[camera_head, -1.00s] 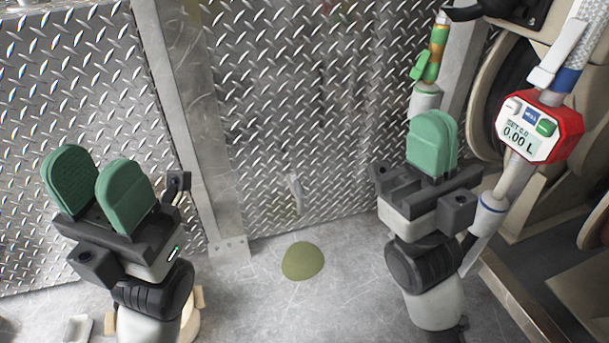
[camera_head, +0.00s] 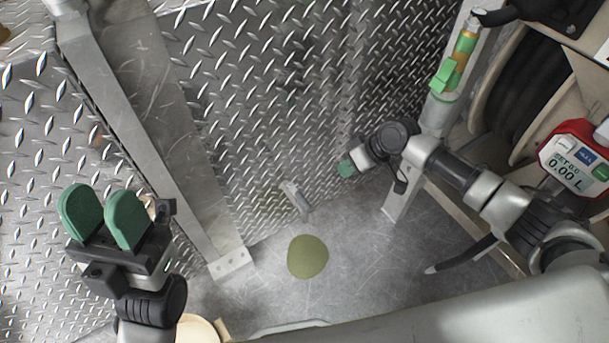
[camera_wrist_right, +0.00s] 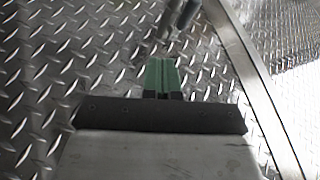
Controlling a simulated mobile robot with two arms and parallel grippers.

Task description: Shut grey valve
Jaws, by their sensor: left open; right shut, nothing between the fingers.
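The grey valve (camera_head: 294,197) is a small grey lever low on the diamond-plate wall, just above the floor. My right gripper (camera_head: 346,169) is shut and empty, to the right of the valve and apart from it in the head view. In the right wrist view the shut green fingers (camera_wrist_right: 161,74) point at the plate wall. A blurred grey bar (camera_wrist_right: 181,18) shows ahead of them there; it looks like the valve. My left gripper (camera_head: 104,215) is open and empty at the left, well away from the valve.
An olive puddle (camera_head: 308,257) lies on the metal floor below the valve. A metal post (camera_head: 150,140) stands left of it. A nozzle with a green lever (camera_head: 447,76), a hose reel (camera_head: 515,85) and a red meter (camera_head: 575,158) are at the right.

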